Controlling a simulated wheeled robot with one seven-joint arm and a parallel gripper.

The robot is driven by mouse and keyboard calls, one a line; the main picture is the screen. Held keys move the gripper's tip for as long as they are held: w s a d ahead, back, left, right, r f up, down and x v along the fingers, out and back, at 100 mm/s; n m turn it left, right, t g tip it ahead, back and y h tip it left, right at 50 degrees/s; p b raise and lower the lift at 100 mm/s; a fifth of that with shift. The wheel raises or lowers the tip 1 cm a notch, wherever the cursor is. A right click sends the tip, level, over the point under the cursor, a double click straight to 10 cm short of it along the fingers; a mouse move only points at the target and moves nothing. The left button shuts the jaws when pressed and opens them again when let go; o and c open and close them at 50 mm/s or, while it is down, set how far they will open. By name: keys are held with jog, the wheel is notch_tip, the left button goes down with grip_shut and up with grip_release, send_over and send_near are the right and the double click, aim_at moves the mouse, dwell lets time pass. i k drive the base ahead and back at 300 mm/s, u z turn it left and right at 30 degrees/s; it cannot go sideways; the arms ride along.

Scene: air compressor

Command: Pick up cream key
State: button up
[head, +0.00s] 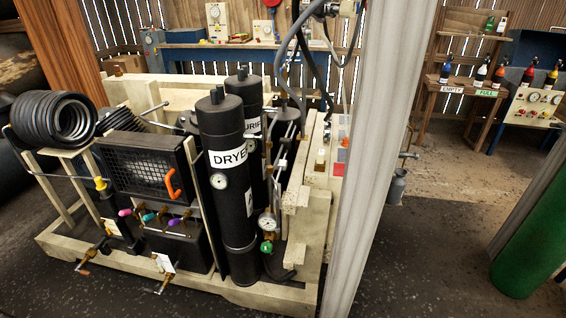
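I cannot single out a cream key with certainty. A small cream-coloured piece (320,158) stands on the wooden beam right of the black cylinders, but it is too small to tell what it is. Several coloured handles sit on the front of the compressor: a yellow one (100,183), a pink one (125,212), a teal one (148,217) and a purple one (174,222). My gripper is not in the head view.
The compressor's wooden frame (290,293) holds a black cylinder labelled DRYER (215,125). A grey post (383,120) stands close in front, hiding part of the right side. A green cylinder (535,240) is at the right edge. Floor (440,230) between them is clear.

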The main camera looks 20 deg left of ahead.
aim_at(321, 153)
jog(key=u, duration=0.55)
jog(key=i, duration=1)
